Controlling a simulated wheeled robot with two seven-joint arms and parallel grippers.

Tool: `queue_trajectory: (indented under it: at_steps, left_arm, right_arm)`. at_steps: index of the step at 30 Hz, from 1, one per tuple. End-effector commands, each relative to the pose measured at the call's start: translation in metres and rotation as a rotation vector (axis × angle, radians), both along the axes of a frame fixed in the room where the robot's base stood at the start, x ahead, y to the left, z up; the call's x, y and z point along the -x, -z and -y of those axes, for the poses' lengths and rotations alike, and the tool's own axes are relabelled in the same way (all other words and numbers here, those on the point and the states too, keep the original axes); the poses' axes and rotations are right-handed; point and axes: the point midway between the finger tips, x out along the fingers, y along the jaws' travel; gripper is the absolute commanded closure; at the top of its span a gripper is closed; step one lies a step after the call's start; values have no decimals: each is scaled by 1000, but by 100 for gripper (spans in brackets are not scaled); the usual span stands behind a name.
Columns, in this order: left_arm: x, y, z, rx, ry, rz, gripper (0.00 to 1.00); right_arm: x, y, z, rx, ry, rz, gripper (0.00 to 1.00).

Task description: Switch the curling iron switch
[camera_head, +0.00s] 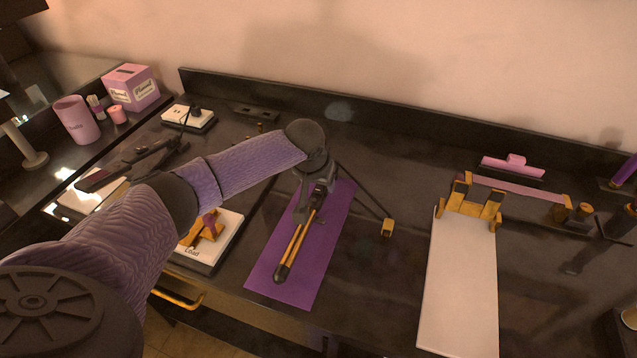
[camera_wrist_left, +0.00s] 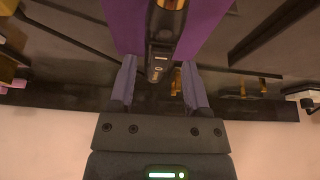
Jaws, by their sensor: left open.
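The curling iron (camera_head: 293,248) has a gold barrel and dark handle and lies on a purple mat (camera_head: 272,267). In the left wrist view its dark handle (camera_wrist_left: 161,42) points toward my gripper, with small light and gold marks, possibly the switch (camera_wrist_left: 161,58), near its end. My left gripper (camera_head: 310,190) is over the handle end, partly hiding it in the head view. In the left wrist view its two purple fingers (camera_wrist_left: 159,92) are apart, one on each side of the handle end, with gaps on both sides. Contact cannot be told. My right gripper is not in view.
A dark rod or cord leads to a gold block (camera_head: 387,228) right of the mat. A white board (camera_head: 459,278) with gold fittings lies further right. A white "Load" plate (camera_head: 228,233) is left, partly behind my arm. A pink box (camera_head: 131,88) and cup (camera_head: 77,119) stand back left.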

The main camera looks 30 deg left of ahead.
Motion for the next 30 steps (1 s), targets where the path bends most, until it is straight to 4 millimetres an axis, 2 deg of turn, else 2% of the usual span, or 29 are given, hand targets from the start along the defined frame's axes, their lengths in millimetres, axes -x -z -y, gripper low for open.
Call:
queue_trajectory:
  at_steps: [2,9,11,17,23,30]
  left_arm:
    - [0,0,0,0,0,0,40]
    - [0,0,0,0,0,0,91]
    - [0,0,0,0,0,0,100]
    - [0,-1,0,0,0,-2,100]
    - [-4,-6,-1,25,-7,-101,100]
    - [-9,4,-2,68,-2,-281,100]
  right_arm:
    - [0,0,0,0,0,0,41]
    - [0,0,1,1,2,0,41]
    - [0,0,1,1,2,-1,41]
    - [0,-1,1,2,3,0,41]
    - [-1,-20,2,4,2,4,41]
    - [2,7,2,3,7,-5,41]
